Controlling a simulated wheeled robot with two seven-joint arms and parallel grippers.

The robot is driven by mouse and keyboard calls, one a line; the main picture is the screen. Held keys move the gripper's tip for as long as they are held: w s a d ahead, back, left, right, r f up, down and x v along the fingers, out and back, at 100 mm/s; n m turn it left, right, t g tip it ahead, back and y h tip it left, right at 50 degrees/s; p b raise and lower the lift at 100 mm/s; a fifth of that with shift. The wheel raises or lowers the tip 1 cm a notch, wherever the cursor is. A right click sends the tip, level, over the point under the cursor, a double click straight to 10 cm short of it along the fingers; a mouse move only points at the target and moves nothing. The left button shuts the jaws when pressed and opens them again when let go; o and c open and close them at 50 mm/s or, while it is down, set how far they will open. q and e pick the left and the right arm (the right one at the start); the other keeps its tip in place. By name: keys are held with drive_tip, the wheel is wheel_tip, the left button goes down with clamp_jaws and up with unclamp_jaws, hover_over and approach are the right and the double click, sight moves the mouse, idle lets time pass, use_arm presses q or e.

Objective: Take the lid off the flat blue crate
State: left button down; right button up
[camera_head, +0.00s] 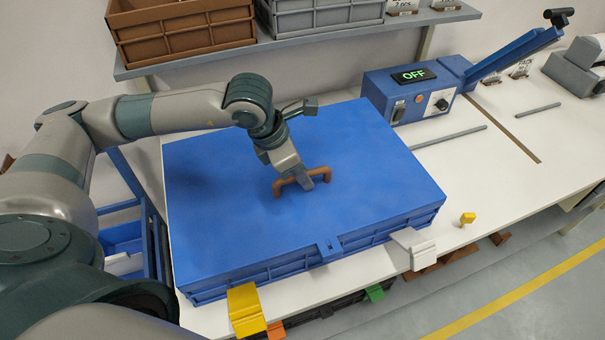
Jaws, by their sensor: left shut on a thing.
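The flat blue crate (265,269) stands on the white table, and its blue lid (380,165) covers the top. A brown handle (280,187) rises from the middle of the lid. My left gripper (308,180) reaches down from the upper left and is shut on the handle. The lid looks level on the crate, with no clear gap along the front edge. A blue latch (329,250) shows at the middle of the front side. My right gripper does not show.
A blue machine (412,93) with a green OFF display stands behind the crate at right. A shelf (200,57) with brown and grey crates hangs above at the back. Yellow (246,310) and white (414,248) clips sit at the table's front edge. Free table lies to the right.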

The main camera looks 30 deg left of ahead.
use_arm(q)
drive_tip(key=shift+r+p, duration=0.35)
drive_tip(key=shift+r, duration=1.4)
drive_tip(key=shift+w+r, duration=0.1)
drive_tip(key=shift+r, duration=0.1)
drive_tip(key=shift+r+p, duration=0.55)
drive_tip(key=shift+r, duration=1.3)
